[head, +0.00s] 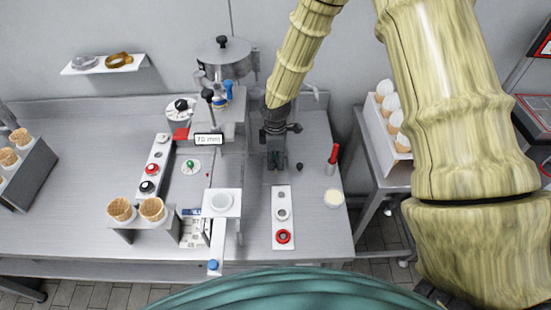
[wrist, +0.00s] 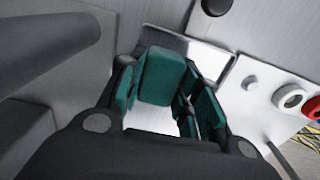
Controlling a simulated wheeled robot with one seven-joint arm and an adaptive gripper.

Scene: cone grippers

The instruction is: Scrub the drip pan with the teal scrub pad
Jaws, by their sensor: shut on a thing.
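My gripper (head: 277,160) points down over the steel counter, just right of the dispensing machine. In the wrist view its dark fingers (wrist: 160,110) close around a teal block (wrist: 158,76), which I take as the scrub pad. The fingers' inner faces look teal too, so the pad's edges are hard to separate. A pale surface (wrist: 150,119) shows below and between the fingers; I cannot tell whether it is the drip pan or whether the pad touches it. In the head view, my gripper hides the spot beneath it.
A white strip with a red ring (head: 283,237) lies in front of my gripper. A dark knob (head: 299,167), a red-topped bottle (head: 332,158) and a cream cup (head: 333,199) stand to the right. The machine (head: 232,130) and a white square stand (head: 222,203) are left.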

